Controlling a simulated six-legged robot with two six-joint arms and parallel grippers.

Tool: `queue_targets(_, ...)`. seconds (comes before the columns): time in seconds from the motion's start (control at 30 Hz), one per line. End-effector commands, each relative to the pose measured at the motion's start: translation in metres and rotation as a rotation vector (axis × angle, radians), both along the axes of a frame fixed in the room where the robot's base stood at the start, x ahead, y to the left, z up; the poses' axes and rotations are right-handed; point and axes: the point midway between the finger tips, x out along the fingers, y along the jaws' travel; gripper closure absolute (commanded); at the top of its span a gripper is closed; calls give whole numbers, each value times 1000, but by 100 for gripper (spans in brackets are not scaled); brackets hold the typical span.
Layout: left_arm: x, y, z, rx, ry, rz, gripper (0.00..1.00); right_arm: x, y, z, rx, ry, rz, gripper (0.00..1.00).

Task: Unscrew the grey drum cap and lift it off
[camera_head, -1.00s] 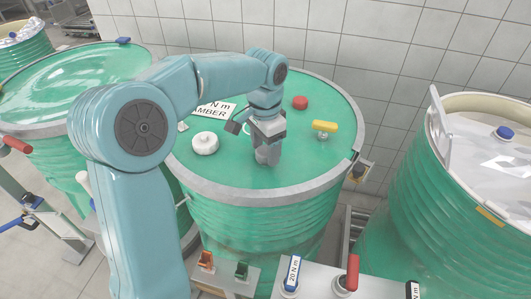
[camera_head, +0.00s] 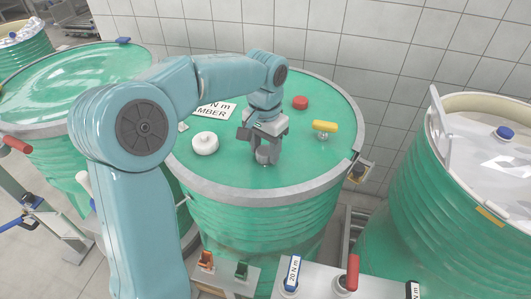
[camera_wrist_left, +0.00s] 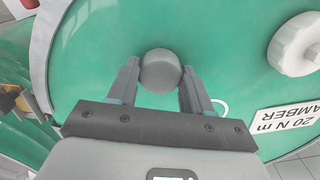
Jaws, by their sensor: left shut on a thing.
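The grey cap (camera_head: 266,156) is on the green lid of the middle drum (camera_head: 330,165), near the lid's front centre. In the left wrist view the round grey cap (camera_wrist_left: 160,70) sits between the two fingers. My left gripper (camera_head: 264,154) points down from above and is shut on the cap; it also shows in the left wrist view (camera_wrist_left: 160,82). I cannot tell whether the cap is clear of the lid. Its thread and underside are hidden. My right gripper is not in view.
An open drum (camera_head: 440,190) stands at the right. A rack with a red-handled tool (camera_head: 352,272) is in front.

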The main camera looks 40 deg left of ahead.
Motion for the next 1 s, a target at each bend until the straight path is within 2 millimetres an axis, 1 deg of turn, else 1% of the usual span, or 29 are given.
queue_targets(0.03,0,0,0,0,-1,163,92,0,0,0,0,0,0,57)
queue_targets(0.07,0,0,0,0,-1,276,92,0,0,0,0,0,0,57)
queue_targets(0.1,0,0,0,0,-1,427,92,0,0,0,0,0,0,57)
queue_targets(0.17,0,0,1,0,-1,648,92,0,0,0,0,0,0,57)
queue_targets(0.2,0,0,1,0,-1,789,92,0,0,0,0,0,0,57)
queue_targets(0.33,0,0,1,-1,-1,1226,92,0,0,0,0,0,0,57)
queue_targets(0.4,0,0,1,0,-1,1200,92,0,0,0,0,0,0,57)
queue_targets(1.0,0,0,13,0,-1,1196,92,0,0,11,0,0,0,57)
